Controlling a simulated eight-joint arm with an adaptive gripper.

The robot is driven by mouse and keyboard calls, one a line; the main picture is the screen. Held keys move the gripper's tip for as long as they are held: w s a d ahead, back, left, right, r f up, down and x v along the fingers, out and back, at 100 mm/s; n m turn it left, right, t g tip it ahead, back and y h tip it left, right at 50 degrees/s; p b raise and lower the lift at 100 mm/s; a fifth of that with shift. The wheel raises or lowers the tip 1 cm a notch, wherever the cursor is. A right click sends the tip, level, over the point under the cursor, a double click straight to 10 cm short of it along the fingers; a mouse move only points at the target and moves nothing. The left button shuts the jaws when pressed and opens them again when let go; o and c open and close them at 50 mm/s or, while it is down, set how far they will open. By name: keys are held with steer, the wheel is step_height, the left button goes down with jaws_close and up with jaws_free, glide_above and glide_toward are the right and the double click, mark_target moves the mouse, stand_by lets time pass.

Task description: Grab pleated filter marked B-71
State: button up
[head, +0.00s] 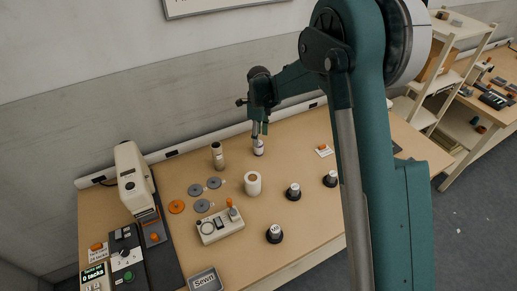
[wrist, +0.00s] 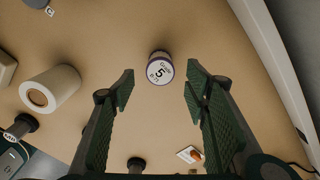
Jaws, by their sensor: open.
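A short white cylinder with a purple band (head: 258,148) stands upright on the table below my gripper. In the wrist view its round white top (wrist: 160,69) shows a large 5 and smaller print that looks like B-71 but is hard to read. My gripper (wrist: 160,92) is open and empty, with one green-padded finger on each side of the cylinder in the picture. In the head view my gripper (head: 260,131) is just above the cylinder. I cannot tell whether the fingers reach down around it.
A cream hollow roll (head: 252,184) and a grey-brown cylinder (head: 217,156) stand to the left. Black-based pieces (head: 293,191) stand nearer the front. A small card with an orange part (head: 323,150) lies to the right. The wall is close behind.

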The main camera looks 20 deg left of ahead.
mark_target(258, 151)
steer(key=shift+a+f, duration=0.15)
steer(key=shift+f, duration=1.3)
steer(key=shift+f+b, duration=0.3)
steer(key=shift+f, duration=2.3)
steer(key=c, duration=1)
